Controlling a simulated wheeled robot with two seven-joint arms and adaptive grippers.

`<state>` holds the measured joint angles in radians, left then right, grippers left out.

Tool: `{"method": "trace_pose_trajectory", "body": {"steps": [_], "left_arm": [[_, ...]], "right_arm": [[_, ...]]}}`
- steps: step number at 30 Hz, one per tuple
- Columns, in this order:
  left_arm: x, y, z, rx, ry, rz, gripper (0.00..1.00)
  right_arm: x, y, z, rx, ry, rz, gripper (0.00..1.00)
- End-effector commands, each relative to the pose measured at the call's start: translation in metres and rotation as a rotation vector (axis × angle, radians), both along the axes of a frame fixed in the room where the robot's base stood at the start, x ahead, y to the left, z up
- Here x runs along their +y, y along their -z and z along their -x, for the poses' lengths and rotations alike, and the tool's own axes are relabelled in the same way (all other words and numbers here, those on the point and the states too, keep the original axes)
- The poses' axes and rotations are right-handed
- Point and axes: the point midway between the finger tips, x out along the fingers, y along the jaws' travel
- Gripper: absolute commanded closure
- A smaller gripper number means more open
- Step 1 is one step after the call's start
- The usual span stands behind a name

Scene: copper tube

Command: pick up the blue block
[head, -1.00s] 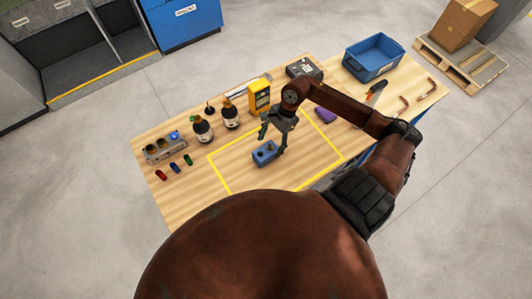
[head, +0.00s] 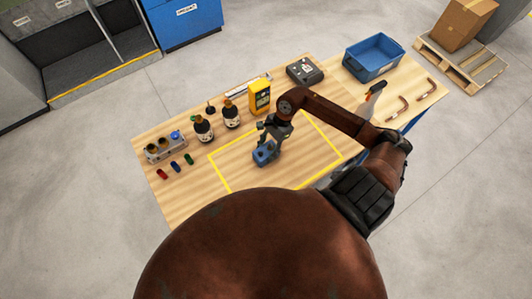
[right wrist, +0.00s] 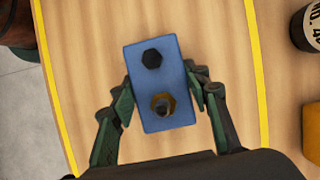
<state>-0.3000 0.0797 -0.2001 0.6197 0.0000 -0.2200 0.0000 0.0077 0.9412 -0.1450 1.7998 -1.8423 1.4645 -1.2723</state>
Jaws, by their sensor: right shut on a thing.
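The blue block (head: 262,156) is inside the yellow-taped rectangle on the wooden table (head: 230,172). In the right wrist view the blue block (right wrist: 146,84) has a black hexagonal piece and a brass hexagonal ring on its top face. My right gripper (head: 267,143) is over the block. In the right wrist view its fingers (right wrist: 158,98) are closed against the block's two long sides, near the brass ring end. I cannot tell whether the block touches the table. My left gripper is not in view.
Two dark bottles (head: 231,116) and a yellow meter (head: 259,97) stand just behind the taped area. A cup rack (head: 165,148) and several small coloured pieces are at the left. A blue bin (head: 373,58) and copper tubes (head: 396,109) are at the right. The taped area's left part is bare.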

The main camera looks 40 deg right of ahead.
Motion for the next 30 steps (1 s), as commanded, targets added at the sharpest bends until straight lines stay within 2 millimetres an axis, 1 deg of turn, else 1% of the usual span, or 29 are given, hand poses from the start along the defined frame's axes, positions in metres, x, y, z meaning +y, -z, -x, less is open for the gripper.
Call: {"method": "trace_pose_trajectory", "body": {"steps": [1, 2, 15, 26, 30], "left_arm": [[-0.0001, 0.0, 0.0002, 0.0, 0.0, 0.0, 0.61], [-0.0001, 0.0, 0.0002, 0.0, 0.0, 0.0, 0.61], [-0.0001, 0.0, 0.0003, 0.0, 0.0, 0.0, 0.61], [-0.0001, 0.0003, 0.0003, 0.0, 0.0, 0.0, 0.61], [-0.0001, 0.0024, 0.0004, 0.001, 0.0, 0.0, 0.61]], "right_arm": [[-0.0001, 0.0, 0.0002, 0.0, 0.0, 0.0, 0.69], [-0.0001, 0.0, 0.0002, 0.001, 0.0, 0.0, 0.71], [-0.0001, 0.0, 0.0003, 0.001, 0.0, 0.0, 1.0], [0.0002, -0.0019, -0.0006, -0.001, -0.001, -0.001, 1.0], [0.0, -0.0074, -0.0011, -0.003, -0.002, 0.0, 1.0]]}}
